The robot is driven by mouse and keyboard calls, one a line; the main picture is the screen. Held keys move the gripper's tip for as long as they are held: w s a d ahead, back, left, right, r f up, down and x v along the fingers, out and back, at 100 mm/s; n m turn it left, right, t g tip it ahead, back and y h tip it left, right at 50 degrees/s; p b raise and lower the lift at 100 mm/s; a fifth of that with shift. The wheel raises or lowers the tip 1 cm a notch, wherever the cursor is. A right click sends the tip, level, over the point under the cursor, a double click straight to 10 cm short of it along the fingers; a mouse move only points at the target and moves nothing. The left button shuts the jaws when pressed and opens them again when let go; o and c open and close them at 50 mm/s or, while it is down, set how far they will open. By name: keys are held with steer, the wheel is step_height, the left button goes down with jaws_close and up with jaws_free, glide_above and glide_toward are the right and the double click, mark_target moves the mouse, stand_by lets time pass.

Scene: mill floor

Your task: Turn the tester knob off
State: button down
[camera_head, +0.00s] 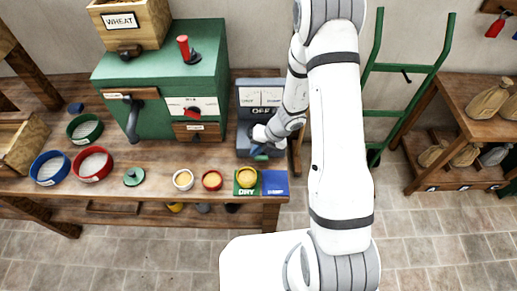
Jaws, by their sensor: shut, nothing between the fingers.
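The tester (246,113) is a grey box near the right end of the wooden bench. It has a pale dial panel (261,97) on top and the word OFF below it. My gripper (257,152) is shut with nothing in it, small and dark at the front of the tester, below the OFF label. My white wrist covers the middle of the tester's front. The tester's knob is hidden behind my wrist and gripper, so its setting and any contact with it cannot be told.
Left of the tester stands a green mill (160,75) with a red-handled lever and a WHEAT box (130,22) on top. In front are small cups of grain, a green DRY mat (238,190) and a blue mat (275,183). A green hand truck (409,68) stands right.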

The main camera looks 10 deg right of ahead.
step_height(320, 180, up, 14)
steer(key=p, duration=0.4)
stand_by(0.3)
step_height(320, 180, up, 6)
steer(key=n+b, duration=0.3)
steer(key=n, duration=0.7)
glide_above(257, 158)
steer(key=s, duration=0.3)
steer(key=s+d+r+n+h+b, duration=0.2)
steer(key=s+r+n, duration=0.3)
steer(key=n, duration=0.5)
steer(key=s+d+r+n+t+h+b, duration=0.2)
steer(key=s+d+n, duration=0.5)
steer(key=n, duration=1)
steer(key=s+r+h+b, duration=0.1)
steer(key=s+r+h, duration=0.1)
steer(key=s, duration=0.1)
steer(key=shift+s+d+r+t, duration=0.15)
steer(key=shift+s+r+t, duration=0.15)
steer(key=shift+s+t, duration=0.1)
